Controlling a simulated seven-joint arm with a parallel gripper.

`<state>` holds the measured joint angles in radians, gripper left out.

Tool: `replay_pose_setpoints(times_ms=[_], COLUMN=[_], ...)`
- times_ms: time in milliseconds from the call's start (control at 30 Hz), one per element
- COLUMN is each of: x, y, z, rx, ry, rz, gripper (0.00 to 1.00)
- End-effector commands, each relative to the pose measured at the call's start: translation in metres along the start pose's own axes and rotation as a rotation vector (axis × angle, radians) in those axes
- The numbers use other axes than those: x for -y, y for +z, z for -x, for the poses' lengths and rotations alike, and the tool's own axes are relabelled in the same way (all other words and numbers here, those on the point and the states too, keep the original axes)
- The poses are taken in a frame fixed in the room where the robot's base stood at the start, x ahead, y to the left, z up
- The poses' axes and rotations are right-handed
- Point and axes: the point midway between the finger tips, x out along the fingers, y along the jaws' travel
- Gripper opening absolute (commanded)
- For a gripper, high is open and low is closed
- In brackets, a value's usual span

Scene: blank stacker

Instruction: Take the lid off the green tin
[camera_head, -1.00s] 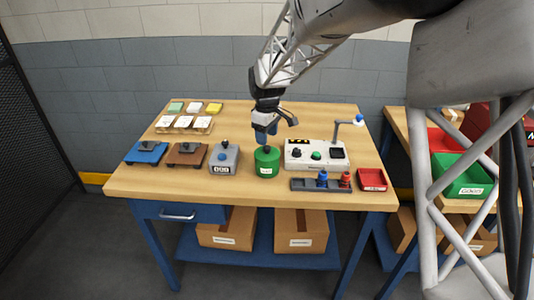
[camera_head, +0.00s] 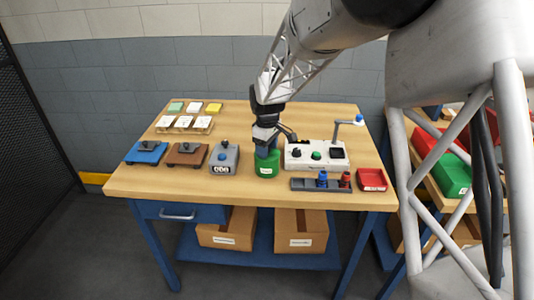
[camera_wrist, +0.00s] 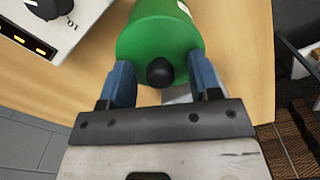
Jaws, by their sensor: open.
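The green tin (camera_head: 267,170) stands upright on the wooden table, near the front and middle, with a white label on its side. In the wrist view the tin (camera_wrist: 160,38) shows its green top with a round black knob (camera_wrist: 160,72). My gripper (camera_wrist: 165,82) is open, with one blue finger on each side of the knob and a visible gap to it. In the head view my gripper (camera_head: 267,150) is right at the top of the tin and hides the knob. The lid's seam cannot be made out.
A grey box with a knob (camera_head: 224,159) stands just left of the tin. A white control panel (camera_head: 316,154) is close on the right. A dark tray with blue and red pieces (camera_head: 321,185) and a red tray (camera_head: 371,180) lie at the front right.

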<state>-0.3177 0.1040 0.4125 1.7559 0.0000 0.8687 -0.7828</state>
Motion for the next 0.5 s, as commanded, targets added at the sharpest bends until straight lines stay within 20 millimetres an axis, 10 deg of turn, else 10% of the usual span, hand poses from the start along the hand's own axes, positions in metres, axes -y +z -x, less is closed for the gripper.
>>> replay_pose_setpoints(times_ms=[500], x=[0.0000], y=[0.0000], z=[0.0001], rx=[0.000], ry=[0.000], rz=[0.000], gripper=[0.45])
